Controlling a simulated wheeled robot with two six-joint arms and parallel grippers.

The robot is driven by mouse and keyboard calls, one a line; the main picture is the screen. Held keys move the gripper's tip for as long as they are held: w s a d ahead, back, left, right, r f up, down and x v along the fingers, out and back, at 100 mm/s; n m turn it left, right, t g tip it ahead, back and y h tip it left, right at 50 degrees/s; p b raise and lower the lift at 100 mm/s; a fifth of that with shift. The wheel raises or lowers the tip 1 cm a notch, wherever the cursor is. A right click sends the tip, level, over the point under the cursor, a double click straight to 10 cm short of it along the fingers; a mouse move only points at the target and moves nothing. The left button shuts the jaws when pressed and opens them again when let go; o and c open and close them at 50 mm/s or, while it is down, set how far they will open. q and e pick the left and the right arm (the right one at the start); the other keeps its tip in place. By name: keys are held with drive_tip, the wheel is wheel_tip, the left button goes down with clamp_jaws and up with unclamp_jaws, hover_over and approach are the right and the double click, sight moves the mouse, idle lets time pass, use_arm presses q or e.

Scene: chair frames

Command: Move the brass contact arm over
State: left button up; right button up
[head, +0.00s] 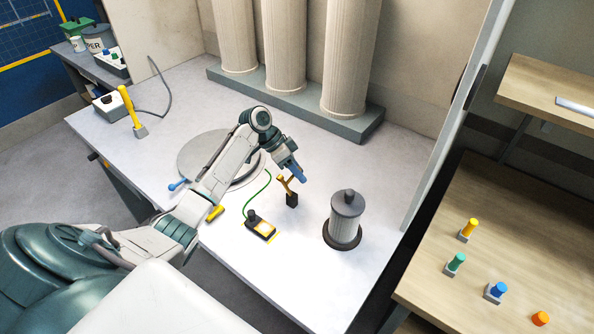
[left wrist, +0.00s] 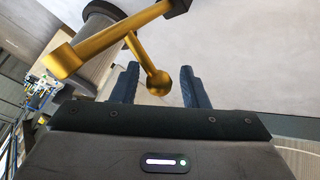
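The brass contact arm (head: 285,181) stands on a small black block (head: 292,200) on the grey bench. In the left wrist view the brass contact arm (left wrist: 112,41) shows as a thick bar and a thinner rod ending in a ball (left wrist: 158,83). My left gripper (head: 299,175) is close beside the brass arm. In the left wrist view my left gripper (left wrist: 159,76) has its two blue fingers apart. The ball appears between them in the picture, with gaps on both sides; its depth is hard to tell. My right gripper is out of view.
A ribbed grey canister (head: 345,222) stands to the right. A round plate (head: 190,157) lies under my left arm. Tall columns (head: 350,60) stand behind. The bench's front right is clear.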

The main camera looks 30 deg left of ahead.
use_arm(q)
drive_tip(key=shift+a+r+b, duration=0.35)
drive_tip(key=shift+r, duration=0.05)
drive_tip(key=b+v, duration=0.3)
drive_tip(key=v, duration=0.6)
drive_tip(key=shift+a+r, duration=0.2)
drive_tip(key=shift+r, duration=0.1)
